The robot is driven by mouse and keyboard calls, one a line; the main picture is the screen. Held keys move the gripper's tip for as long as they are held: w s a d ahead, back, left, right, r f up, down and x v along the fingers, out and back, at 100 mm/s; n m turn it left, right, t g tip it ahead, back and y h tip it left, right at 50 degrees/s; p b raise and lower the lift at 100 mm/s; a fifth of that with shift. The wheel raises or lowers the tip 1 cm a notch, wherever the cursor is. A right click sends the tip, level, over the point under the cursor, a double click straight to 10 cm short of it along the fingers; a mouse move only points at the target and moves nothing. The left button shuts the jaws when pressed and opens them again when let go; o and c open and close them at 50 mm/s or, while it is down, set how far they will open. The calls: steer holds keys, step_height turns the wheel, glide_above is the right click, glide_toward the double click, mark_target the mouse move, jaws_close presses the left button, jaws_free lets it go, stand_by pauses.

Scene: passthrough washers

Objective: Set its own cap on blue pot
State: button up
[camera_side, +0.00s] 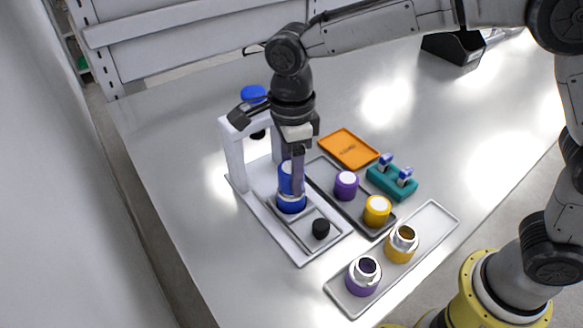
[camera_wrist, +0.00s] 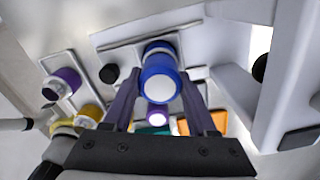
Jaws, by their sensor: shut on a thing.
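The blue pot (camera_side: 291,206) stands upright in a shallow tray on the white fixture. Its pale neck shows as a band below the blue cap (camera_side: 285,178). My gripper (camera_side: 296,185) is shut on the cap, holding it over the pot's mouth. In the wrist view the cap's white-disc top (camera_wrist: 162,91) sits between my two fingers (camera_wrist: 160,105), with the pot's silvery neck (camera_wrist: 159,49) behind it. The cap and pot look roughly in line. Whether the cap touches the neck or hovers just above it, I cannot tell.
A white arch (camera_side: 234,160) stands close behind my gripper, with a blue piece (camera_side: 254,94) at its top. A black knob (camera_side: 321,228) is beside the pot. Purple (camera_side: 346,184) and yellow (camera_side: 377,210) caps, a teal block (camera_side: 390,184) and open purple (camera_side: 363,277) and yellow (camera_side: 401,246) pots lie right.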

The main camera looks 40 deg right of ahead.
steer(key=o, duration=1.5)
steer(key=shift+r, duration=0.1)
steer(key=shift+r, duration=3.95)
